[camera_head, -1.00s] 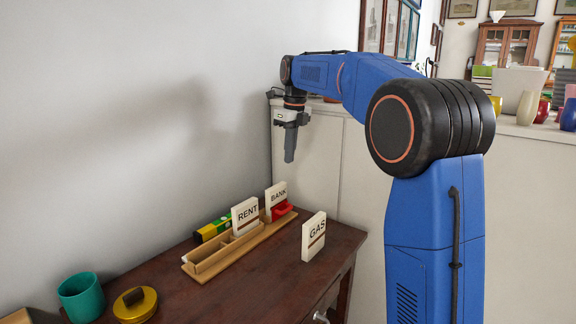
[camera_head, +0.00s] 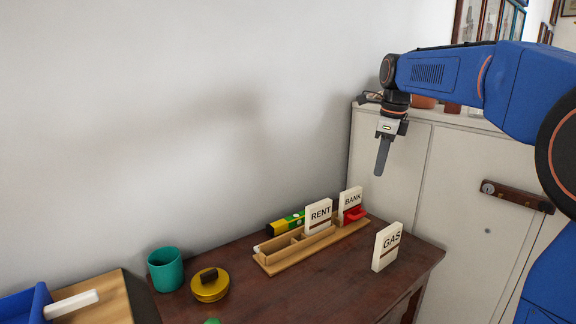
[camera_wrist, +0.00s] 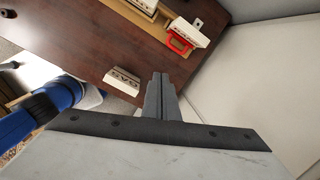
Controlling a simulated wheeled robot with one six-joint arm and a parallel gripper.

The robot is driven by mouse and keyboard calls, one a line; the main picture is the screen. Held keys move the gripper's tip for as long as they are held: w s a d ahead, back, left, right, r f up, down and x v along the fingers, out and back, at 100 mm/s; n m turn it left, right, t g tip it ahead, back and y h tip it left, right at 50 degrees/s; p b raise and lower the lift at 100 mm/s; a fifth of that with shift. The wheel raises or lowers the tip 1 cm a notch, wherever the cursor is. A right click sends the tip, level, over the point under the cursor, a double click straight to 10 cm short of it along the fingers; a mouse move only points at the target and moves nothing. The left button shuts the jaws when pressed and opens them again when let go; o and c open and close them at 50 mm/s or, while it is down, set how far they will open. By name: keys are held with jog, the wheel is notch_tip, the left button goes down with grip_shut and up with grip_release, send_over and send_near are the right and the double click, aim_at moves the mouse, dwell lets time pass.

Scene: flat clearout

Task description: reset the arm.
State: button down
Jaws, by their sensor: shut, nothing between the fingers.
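My gripper (camera_head: 381,158) hangs pointing down at the end of my blue arm, in the air above the far right end of the dark wooden table (camera_head: 345,293). Its fingers are shut with nothing between them. In the wrist view the closed fingers (camera_wrist: 158,88) point toward the table's edge. The GAS block (camera_head: 386,247) stands on the table below the gripper, apart from it; it also shows in the wrist view (camera_wrist: 122,80).
A wooden rack (camera_head: 290,262) holds the RENT block (camera_head: 318,216) and BANK block (camera_head: 350,200), with a red item (camera_head: 355,214). A green-yellow level (camera_head: 286,223) lies behind. A pale cabinet (camera_head: 455,190) stands right.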

jog(key=s+d+f+n+t, duration=0.1)
jog(key=s+f+n, duration=0.4)
jog(key=s, duration=0.5)
jog(key=s+f+n+t, duration=0.1)
jog(key=s+f+n, duration=0.1)
jog(key=s+n, duration=0.75)
jog(key=s+f+n+t, duration=0.1)
jog(key=s+f+n, duration=0.8)
jog(key=s+f, duration=0.4)
jog(key=s, duration=0.3)
jog(key=shift+s+d+f+h, duration=0.3)
jog(key=shift+s+d+f, duration=0.05)
jog(key=shift+s+d, duration=0.05)
